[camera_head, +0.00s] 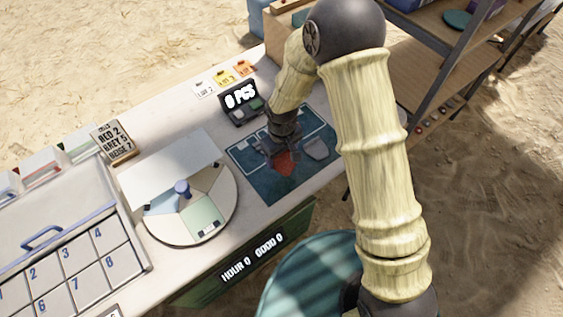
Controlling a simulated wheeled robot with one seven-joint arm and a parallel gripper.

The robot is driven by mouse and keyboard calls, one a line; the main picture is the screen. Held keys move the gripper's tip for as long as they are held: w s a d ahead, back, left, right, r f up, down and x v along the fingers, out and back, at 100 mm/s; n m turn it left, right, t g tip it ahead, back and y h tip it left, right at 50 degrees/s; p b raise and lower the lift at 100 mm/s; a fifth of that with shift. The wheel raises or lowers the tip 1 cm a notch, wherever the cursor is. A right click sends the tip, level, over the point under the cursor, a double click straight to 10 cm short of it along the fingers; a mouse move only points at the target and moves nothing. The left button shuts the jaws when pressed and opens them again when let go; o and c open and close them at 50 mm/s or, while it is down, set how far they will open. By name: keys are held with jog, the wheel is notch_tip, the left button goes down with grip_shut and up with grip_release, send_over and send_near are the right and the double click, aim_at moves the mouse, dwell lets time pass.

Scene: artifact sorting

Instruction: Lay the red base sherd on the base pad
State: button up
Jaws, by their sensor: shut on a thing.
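My gripper (279,154) is low over the dark teal mat on the table and is shut on the red sherd (285,164). The sherd's lower part shows below the jaws; its upper part is hidden by them. I cannot tell whether the sherd touches the mat. The teal mat (256,184) carries thin pale outlines, and no label on it is readable, so I cannot tell which area is the base pad. A grey sherd-like piece (316,149) lies on the mat just right of the red sherd, apart from it.
A round sectored turntable (165,230) with a blue knob stands left of the mat. A small display (240,102) stands behind the mat, with coloured cards (226,78) beyond. A numbered tray (75,262) fills the table's left. My arm hides part of the mat's right side.

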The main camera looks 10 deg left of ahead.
jog(key=shift+r, duration=1.15)
jog(key=shift+w+d, duration=0.1)
